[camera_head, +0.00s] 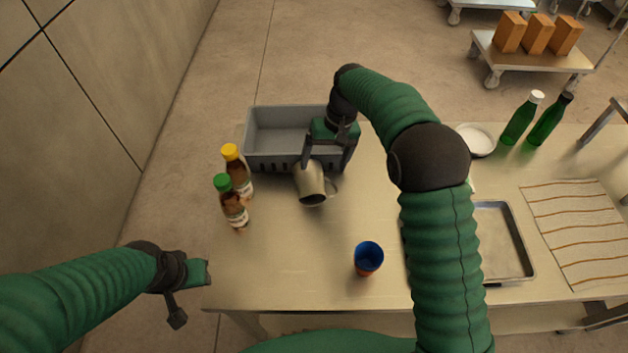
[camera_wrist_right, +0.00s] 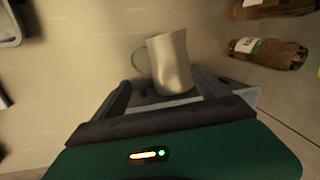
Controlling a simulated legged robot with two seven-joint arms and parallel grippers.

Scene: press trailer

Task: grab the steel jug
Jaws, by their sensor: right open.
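The steel jug (camera_head: 311,180) is a dull metal pitcher in front of the grey crate, its handle on the right. Its dark round end faces the near side of the table. I cannot tell if it lies or stands tilted. My right gripper (camera_head: 328,163) is open, just behind and above the jug. In the right wrist view the jug (camera_wrist_right: 172,60) shows beyond and partly between the open fingers (camera_wrist_right: 163,88), with no clear grip. My left gripper (camera_head: 190,292) is off the table's left edge, away from the jug; its opening is unclear.
A grey crate (camera_head: 262,157) stands right behind the jug. Two brown bottles, yellow-capped (camera_head: 240,180) and green-capped (camera_head: 234,208), stand left of it. A blue cup (camera_head: 368,257) is nearer me. A metal tray (camera_head: 513,262) lies right. The table front left is bare.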

